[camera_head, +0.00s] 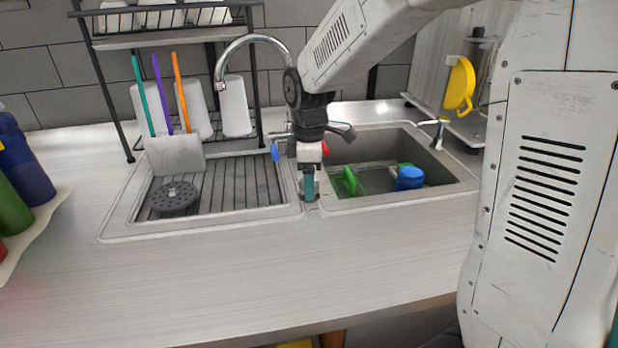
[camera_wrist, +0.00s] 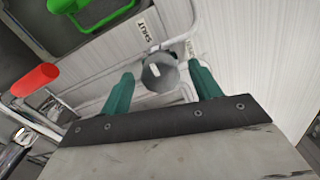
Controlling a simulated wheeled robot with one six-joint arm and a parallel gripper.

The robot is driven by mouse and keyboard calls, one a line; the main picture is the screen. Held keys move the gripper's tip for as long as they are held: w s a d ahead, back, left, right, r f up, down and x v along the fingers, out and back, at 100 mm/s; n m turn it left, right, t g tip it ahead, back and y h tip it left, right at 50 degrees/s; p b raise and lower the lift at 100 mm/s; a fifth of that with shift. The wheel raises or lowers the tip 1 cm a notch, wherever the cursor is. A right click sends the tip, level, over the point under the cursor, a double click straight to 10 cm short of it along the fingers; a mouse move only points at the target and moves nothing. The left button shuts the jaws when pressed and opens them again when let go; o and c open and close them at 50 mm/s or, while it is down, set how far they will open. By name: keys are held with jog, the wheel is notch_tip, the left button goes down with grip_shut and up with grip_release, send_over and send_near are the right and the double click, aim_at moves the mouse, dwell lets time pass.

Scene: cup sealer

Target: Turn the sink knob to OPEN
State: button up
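The sink knob (camera_wrist: 160,74) is a small grey faceted knob with a white mark on its top, seen in the wrist view. A SHUT label (camera_wrist: 143,27) lies above and left of it.
A faucet (camera_head: 252,40) with a blue handle (camera_head: 275,152) and a red handle (camera_head: 325,148) stands behind my gripper. The right basin (camera_head: 385,152) holds green and blue items. A drying rack (camera_head: 215,185) is at left. The front counter (camera_head: 250,275) is clear.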

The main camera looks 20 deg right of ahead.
jog(key=c, duration=0.9)
jog(key=shift+m, duration=0.4)
jog(key=m, duration=0.3)
jog(key=shift+m, duration=0.4)
jog(key=m, duration=1.3)
jog(key=shift+m, duration=0.3)
